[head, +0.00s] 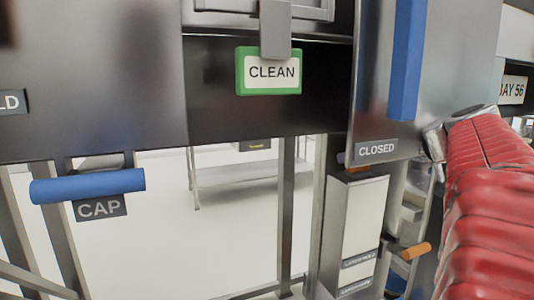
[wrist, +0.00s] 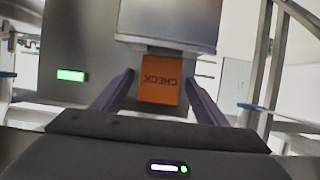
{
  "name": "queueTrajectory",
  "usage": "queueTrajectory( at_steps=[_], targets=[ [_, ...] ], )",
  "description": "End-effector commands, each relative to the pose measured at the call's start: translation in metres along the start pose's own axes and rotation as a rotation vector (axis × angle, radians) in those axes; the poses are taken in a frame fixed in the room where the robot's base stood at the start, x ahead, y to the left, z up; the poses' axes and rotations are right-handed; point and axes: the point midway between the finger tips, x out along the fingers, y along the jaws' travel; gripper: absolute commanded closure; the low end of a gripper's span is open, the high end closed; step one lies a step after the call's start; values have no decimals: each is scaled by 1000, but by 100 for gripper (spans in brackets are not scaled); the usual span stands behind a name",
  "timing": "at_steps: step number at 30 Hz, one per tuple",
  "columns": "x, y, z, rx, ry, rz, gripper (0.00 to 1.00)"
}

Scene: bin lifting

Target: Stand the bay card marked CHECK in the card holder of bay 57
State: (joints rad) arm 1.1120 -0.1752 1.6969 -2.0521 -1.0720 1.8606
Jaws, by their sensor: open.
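The orange card marked CHECK (wrist: 158,80) is in the wrist view, its lettering upside down, just below a grey metal box (wrist: 168,25). My gripper (wrist: 158,84) is open, with one dark finger on each side of the card; I cannot tell whether either touches it. In the head view, a green-edged card marked CLEAN (head: 268,72) hangs upright below a grey clip (head: 275,28) on a dark panel. No bay 57 sign shows, so I cannot tell whether this is its card holder.
A blue handle (head: 88,186) sticks out by the CAP label (head: 100,208). A blue vertical bar (head: 405,60) stands above the CLOSED label (head: 376,150). A BAY 56 sign (head: 513,90) is at the far right. Metal posts (wrist: 268,60) rise on the wrist view's right.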

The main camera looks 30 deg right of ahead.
Motion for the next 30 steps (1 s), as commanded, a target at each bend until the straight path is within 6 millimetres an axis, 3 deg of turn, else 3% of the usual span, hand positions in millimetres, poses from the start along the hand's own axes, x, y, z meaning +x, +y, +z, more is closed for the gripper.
queueTrajectory(
  at_steps=[18,24,30],
  targets=[
    [-85,1,0,0,1,4,33],
    [-101,1,0,0,0,2,33],
    [-105,0,0,0,0,1,33]
  ],
)
